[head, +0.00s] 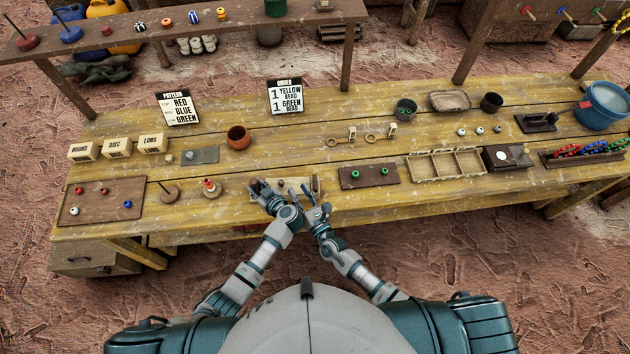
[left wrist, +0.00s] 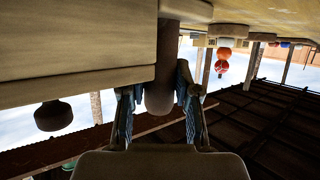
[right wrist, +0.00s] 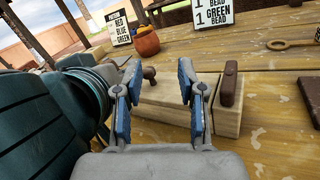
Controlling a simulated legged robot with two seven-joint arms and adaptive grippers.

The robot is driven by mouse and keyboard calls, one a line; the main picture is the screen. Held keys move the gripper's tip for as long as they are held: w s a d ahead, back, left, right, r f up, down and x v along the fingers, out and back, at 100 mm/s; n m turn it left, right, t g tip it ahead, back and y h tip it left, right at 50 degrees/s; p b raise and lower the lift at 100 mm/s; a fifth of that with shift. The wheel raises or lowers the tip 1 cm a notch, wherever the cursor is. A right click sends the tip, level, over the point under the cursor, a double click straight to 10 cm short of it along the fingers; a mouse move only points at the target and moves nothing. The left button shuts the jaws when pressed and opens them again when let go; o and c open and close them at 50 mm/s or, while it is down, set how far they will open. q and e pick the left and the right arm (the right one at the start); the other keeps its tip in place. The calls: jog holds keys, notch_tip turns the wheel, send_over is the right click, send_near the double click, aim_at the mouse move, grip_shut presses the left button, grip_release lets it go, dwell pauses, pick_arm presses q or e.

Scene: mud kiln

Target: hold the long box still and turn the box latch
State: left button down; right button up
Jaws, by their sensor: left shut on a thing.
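The long box (head: 295,184) is pale wood and lies near the bench's front edge. In the right wrist view the box (right wrist: 165,118) has a small brown knob (right wrist: 149,73) on top and an upright dark brown latch (right wrist: 230,88) at its right end. My left gripper (head: 261,189) is at the box's left end. In the left wrist view its fingers are shut on a rounded brownish peg (left wrist: 160,98) beside the box (left wrist: 75,60). My right gripper (head: 317,199) is open and empty in front of the box. Its fingers (right wrist: 158,70) are short of the latch.
A round-based peg (head: 211,189) stands left of the box. An orange pot (head: 239,137) and two signs (head: 289,97) stand behind. Bare bench lies between the box and the pot.

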aim_at(315, 181)
jog(key=s+d+f+m+t+h, duration=0.1)
jog(key=s+d+f+m+h, duration=0.15)
jog(key=s+d+h, duration=0.45)
jog(key=shift+n+h, duration=0.35)
jog(key=shift+h, duration=0.35)
jog(key=w, duration=0.4)
jog(key=w+a, duration=0.1)
jog(key=w, duration=0.7)
jog(key=shift+w+a+f, duration=0.25)
jog(key=shift+a+f, duration=0.1)
jog(key=shift+f, duration=0.05)
grip_shut()
